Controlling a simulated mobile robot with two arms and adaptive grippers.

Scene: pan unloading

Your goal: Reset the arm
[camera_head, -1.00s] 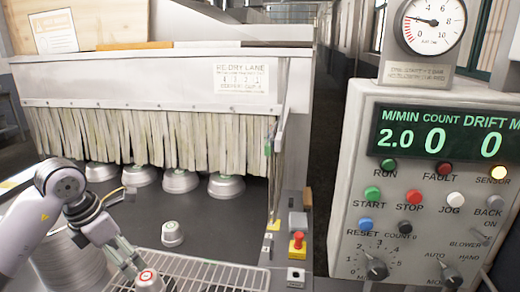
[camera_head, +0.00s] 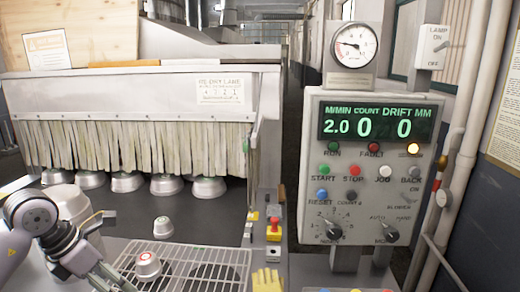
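My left arm comes in from the left. Its gripper (camera_head: 118,282) is low in the head view, at the left side of the wire rack, and the bottom edge cuts off part of it. I cannot tell whether its fingers are apart. A small metal pan (camera_head: 148,267) with a red mark on its upturned base sits on the rack, just right of the gripper. No grip on it is visible. A second small pan (camera_head: 163,228) stands on the dark belt behind the rack. My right gripper is not in view.
A wire rack (camera_head: 205,262) lies at the front. Several pans (camera_head: 180,188) stand under the strip curtain (camera_head: 130,145). A red stop button (camera_head: 274,224) is right of the rack. The control panel (camera_head: 375,180) reads 2.0, 0, 0. A yellow glove-like object (camera_head: 267,280) lies at the bottom.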

